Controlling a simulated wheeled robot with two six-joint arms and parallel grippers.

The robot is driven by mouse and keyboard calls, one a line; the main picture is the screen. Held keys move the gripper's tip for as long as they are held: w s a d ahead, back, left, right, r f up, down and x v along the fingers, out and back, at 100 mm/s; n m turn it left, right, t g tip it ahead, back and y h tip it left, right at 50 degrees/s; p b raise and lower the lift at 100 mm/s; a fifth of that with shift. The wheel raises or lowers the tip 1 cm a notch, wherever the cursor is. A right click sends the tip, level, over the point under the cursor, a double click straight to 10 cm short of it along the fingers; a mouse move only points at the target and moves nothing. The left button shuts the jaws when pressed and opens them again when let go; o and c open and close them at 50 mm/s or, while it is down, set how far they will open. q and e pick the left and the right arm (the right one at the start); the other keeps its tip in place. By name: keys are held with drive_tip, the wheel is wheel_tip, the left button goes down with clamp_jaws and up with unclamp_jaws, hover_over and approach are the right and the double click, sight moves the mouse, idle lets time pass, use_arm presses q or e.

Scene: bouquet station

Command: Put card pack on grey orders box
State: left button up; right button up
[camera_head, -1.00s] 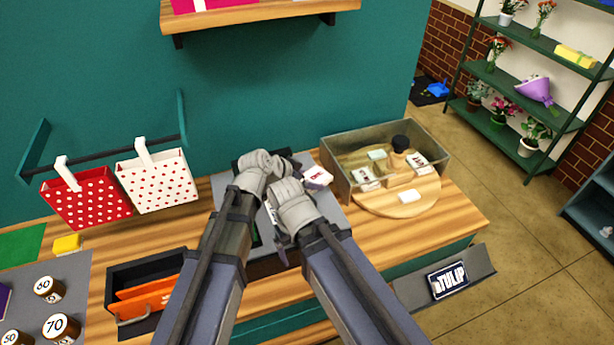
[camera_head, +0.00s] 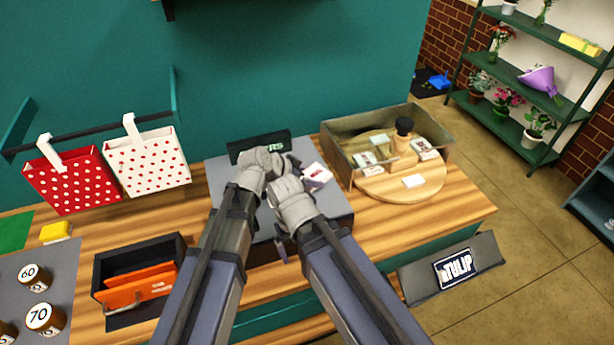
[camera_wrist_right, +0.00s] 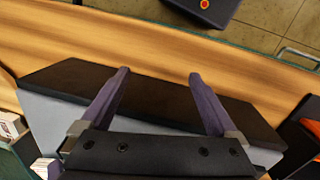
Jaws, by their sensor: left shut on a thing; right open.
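The grey orders box (camera_head: 225,185) stands mid-counter, with a dark sign at its back whose lettering is partly hidden. My left gripper (camera_head: 300,170) is shut on the white and pink card pack (camera_head: 316,175), over the box's right side. I cannot tell whether the pack touches the box top. My left fingertips are mostly hidden by the hands. My right gripper (camera_wrist_right: 159,73) is open and empty, pointing down across the box's dark front edge in the right wrist view. A pale packet corner (camera_wrist_right: 45,168) shows at lower left there.
A bin (camera_head: 350,165) with several small packs and a round wooden board (camera_head: 375,187) is close right of the box. A black tray (camera_head: 180,250) with orange cards is front left. Dotted bags (camera_head: 148,165) hang at left. Both my arms are close together.

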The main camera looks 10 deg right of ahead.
use_arm(q)
drive_tip(key=shift+f+b, duration=0.6)
use_arm(e)
drive_tip(key=shift+f, duration=0.6)
use_arm(q)
drive_tip(key=o, duration=1.3)
drive_tip(key=p+v, duration=0.5)
drive_tip(key=v, duration=0.2)
drive_tip(key=shift+r, duration=0.1)
drive_tip(key=shift+s+a+r+p, duration=0.15)
drive_tip(key=shift+a+r+p, duration=0.05)
drive_tip(key=shift+a+p, duration=0.1)
use_arm(e)
wheel_tip(320, 180, up, 6)
drive_tip(key=shift+f, duration=0.2)
